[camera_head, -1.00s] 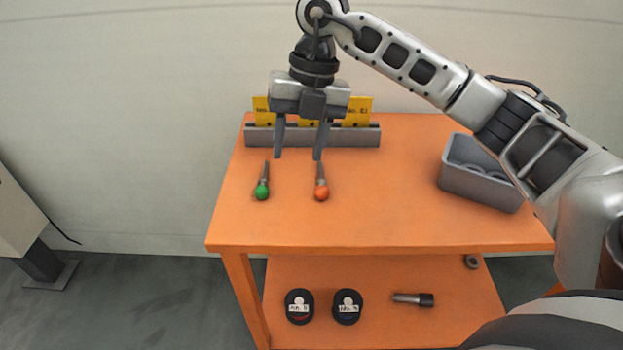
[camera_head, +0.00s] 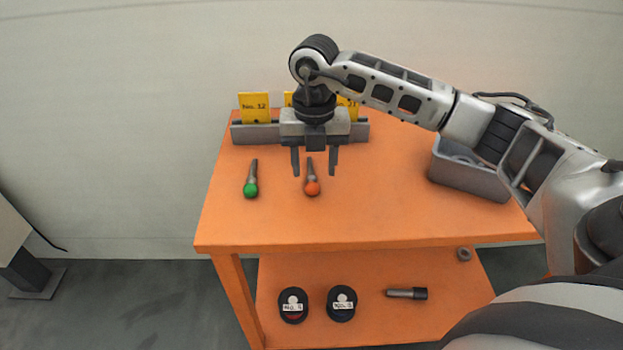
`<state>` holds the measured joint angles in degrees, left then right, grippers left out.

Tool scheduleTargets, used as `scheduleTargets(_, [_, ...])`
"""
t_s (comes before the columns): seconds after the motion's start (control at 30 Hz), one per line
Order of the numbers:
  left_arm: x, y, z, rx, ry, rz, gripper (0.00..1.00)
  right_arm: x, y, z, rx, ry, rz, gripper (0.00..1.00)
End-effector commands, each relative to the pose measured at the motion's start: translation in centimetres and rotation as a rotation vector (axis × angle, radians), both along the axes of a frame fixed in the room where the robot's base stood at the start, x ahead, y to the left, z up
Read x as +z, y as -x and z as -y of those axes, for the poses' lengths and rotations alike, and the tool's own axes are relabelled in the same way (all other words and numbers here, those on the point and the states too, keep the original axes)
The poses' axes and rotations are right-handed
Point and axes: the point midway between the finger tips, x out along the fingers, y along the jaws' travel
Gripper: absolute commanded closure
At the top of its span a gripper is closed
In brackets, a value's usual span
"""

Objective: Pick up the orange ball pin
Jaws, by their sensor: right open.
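The orange ball pin (camera_head: 312,187) lies on the orange table top, its round orange end toward me and its grey shank pointing to the back. My right gripper (camera_head: 314,173) is open, with its fingers pointing down. In the picture its two fingertips lie on either side of the pin's shank. I cannot tell how far above the table they are, and nothing is between them that is clearly gripped. My left gripper is not in view.
A green ball pin (camera_head: 251,189) lies to the left. A grey rack (camera_head: 257,134) with yellow cards (camera_head: 254,107) stands at the back. A grey bin (camera_head: 468,180) sits at the right. The lower shelf (camera_head: 375,325) holds two black round items and a dark cylinder (camera_head: 407,293). The table's front middle is clear.

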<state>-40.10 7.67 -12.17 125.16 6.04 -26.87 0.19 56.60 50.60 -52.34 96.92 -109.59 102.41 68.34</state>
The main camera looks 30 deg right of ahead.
Motion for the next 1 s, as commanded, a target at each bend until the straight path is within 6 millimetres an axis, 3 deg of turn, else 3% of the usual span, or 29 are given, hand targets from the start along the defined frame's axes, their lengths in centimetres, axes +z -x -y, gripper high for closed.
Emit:
scheduleTargets(0.23, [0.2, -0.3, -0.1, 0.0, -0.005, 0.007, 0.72, -3.6, 0.1, -0.4, 0.0, 0.0, -0.004, 0.52])
scheduleTargets(0.53, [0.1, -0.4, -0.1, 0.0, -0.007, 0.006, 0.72, -4.1, 0.1, -0.4, 0.001, -0.001, -0.001, 0.52])
scheduleTargets(0.57, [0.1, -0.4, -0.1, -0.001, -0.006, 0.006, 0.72, -4.1, 0.1, -0.4, 0.001, -0.001, -0.001, 0.57])
scheduleTargets(0.7, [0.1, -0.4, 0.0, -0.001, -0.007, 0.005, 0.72, -4.1, 0.1, -0.4, 0.001, -0.001, -0.001, 0.96])
scheduleTargets(0.73, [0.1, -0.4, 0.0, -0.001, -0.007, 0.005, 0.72, -4.1, 0.1, -0.4, 0.001, -0.001, -0.001, 1.0])
scheduleTargets(1.0, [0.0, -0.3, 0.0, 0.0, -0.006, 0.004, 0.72, -4.0, 0.1, -0.4, 0.001, -0.001, 0.001, 1.0])
